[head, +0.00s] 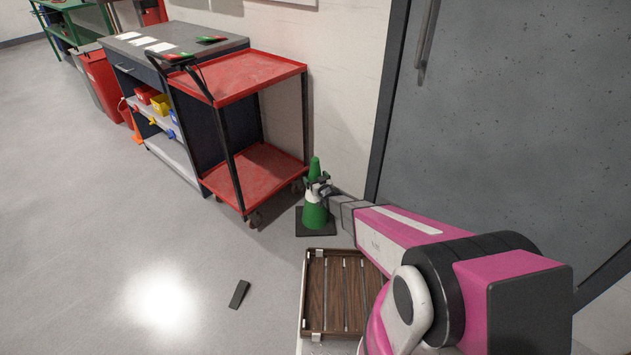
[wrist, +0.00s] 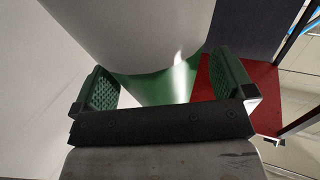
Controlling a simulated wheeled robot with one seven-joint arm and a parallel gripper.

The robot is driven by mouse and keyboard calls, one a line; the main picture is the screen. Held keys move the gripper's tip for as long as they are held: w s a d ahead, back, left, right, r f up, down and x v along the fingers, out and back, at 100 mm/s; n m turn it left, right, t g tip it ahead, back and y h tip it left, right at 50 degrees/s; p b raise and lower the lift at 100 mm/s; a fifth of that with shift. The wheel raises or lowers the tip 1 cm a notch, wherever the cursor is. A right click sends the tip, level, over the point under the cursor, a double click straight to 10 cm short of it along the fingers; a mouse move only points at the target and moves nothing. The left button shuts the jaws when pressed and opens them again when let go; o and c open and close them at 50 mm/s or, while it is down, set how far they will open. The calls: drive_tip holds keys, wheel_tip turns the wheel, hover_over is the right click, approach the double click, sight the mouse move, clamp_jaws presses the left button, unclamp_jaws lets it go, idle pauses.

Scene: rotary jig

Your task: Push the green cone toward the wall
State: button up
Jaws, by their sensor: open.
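The green cone (head: 315,217) with a white band stands upright on its dark square base, on the floor near the foot of the white wall (head: 343,125). My gripper (head: 318,186) is at the cone's upper part in the head view. In the wrist view the cone's white band and green body (wrist: 165,88) fill the space between the two green finger pads of my gripper (wrist: 165,82). The fingers are apart, one on each side of the cone. I cannot tell whether they touch it. My gripper hides part of the cone's middle.
A red two-shelf cart (head: 262,172) stands just left of the cone. A grey door (head: 510,110) is to the right. A brown slatted crate (head: 340,292) sits in front of the cone. A small dark block (head: 239,294) lies on the floor.

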drive_tip(key=shift+w+a, duration=0.2)
drive_tip(key=shift+w, duration=0.25)
drive_tip(key=shift+c, duration=0.3)
